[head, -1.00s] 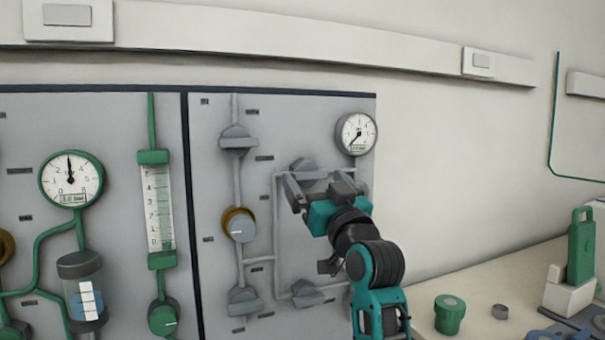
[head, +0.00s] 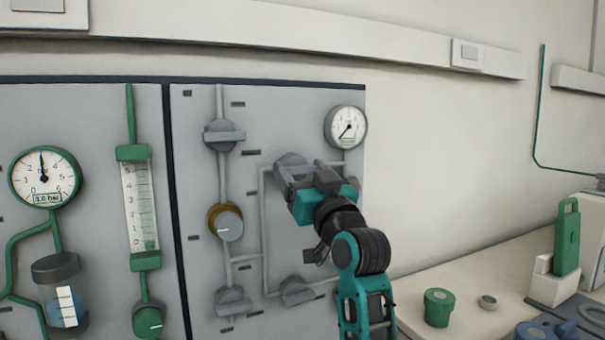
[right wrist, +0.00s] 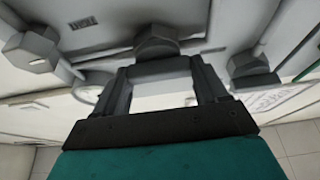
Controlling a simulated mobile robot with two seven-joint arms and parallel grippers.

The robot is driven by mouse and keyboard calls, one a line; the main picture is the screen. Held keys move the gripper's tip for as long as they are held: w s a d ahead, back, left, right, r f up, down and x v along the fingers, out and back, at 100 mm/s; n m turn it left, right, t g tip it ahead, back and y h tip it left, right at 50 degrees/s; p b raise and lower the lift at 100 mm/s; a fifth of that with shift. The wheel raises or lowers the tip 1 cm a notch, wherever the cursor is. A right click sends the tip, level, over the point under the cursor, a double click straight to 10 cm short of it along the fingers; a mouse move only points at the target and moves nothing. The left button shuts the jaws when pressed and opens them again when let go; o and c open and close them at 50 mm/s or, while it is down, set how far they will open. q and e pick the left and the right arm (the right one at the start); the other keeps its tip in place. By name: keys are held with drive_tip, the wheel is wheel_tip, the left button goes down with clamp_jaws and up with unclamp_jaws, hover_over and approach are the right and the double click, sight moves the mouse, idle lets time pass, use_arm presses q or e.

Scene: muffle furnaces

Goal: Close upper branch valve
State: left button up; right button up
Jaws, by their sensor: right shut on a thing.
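The upper branch valve (head: 291,160) is a grey round knob with a bar handle on the right-hand grey panel, below and left of the small white gauge. My right gripper (head: 302,180) is shut on its handle and covers most of it in the head view. In the right wrist view the valve's round body (right wrist: 156,42) lies just beyond the fingertips, and the grey handle sits between the two fingers (right wrist: 160,70). The handle's exact angle is hard to tell. My left gripper is not in view.
Another grey valve (head: 296,290) sits below on the same branch, under my arm. Grey valves (head: 224,135) and a brass-rimmed knob (head: 226,222) are to the left. The white gauge (head: 346,126) is close on the right. A bench (head: 465,280) holds a green jar (head: 438,307).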

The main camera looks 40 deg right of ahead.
drive_tip(key=c, duration=0.4)
drive_tip(key=shift+o, duration=0.2)
